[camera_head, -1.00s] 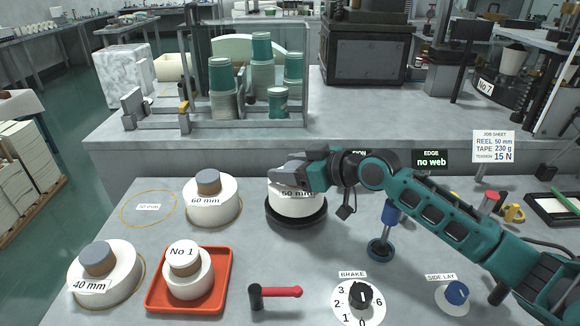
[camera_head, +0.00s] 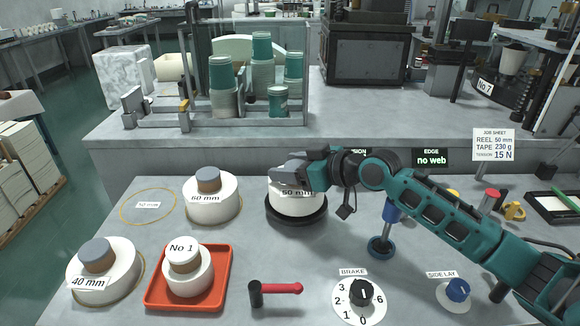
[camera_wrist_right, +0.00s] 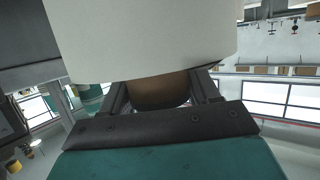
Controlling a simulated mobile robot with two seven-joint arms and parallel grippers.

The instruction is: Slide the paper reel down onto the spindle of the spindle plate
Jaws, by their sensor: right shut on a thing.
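The white paper reel marked 50 mm (camera_head: 297,206) is at the dark round spindle plate (camera_head: 297,221) in the middle of the bench. It looks level and seated low over the plate. I cannot tell whether its underside touches the plate. The spindle is hidden by the reel and my gripper. My right gripper (camera_head: 287,173) is over the top of the reel and covers its core. In the right wrist view, its fingers are shut on the brown core (camera_wrist_right: 158,92) of the white reel (camera_wrist_right: 150,40). My left gripper is not in view.
A 60 mm reel (camera_head: 212,204) stands just left. A 40 mm reel (camera_head: 104,272) and a red tray (camera_head: 215,295) with a small No 1 reel are at the front left. A red-handled lever (camera_head: 280,289), brake dial (camera_head: 360,297) and blue post (camera_head: 381,247) stand nearby.

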